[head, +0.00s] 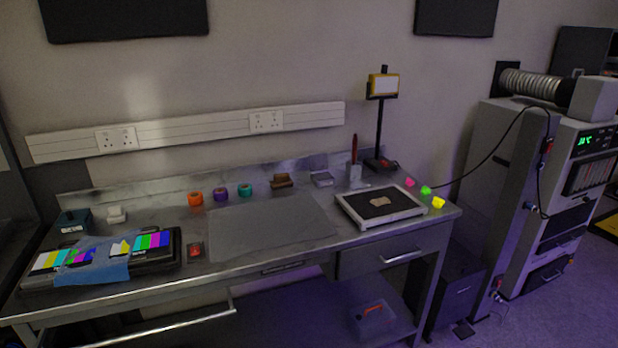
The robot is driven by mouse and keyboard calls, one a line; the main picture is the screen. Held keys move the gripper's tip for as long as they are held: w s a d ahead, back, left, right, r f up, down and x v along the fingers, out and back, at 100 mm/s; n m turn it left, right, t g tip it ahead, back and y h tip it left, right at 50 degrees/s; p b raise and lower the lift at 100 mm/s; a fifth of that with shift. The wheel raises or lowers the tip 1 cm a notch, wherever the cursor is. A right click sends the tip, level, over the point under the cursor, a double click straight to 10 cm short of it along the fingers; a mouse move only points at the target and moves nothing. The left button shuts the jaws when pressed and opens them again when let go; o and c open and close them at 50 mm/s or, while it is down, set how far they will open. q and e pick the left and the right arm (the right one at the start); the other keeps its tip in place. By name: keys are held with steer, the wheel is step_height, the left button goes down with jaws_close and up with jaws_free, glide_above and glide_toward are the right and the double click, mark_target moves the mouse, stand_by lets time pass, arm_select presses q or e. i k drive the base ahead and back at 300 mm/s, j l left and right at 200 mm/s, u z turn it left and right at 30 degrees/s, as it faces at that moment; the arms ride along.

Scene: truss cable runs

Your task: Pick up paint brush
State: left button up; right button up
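A slim dark red upright handle (354,147), which looks like the paint brush, stands near the back right of the metal workbench (270,228). Its lower end is hidden in or behind a small light grey holder (353,173); I cannot tell which. No bristles can be made out. Neither of my grippers shows in the head view.
A black stand with a yellow-framed panel (384,86) rises just right of the handle. A framed tray (350,211) lies in front. Coloured tape rolls (221,194) sit left, and small bright blocks (426,190) right. The grey mat (240,235) is clear.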

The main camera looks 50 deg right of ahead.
mark_target(354, 142)
steer(key=z, duration=1.55)
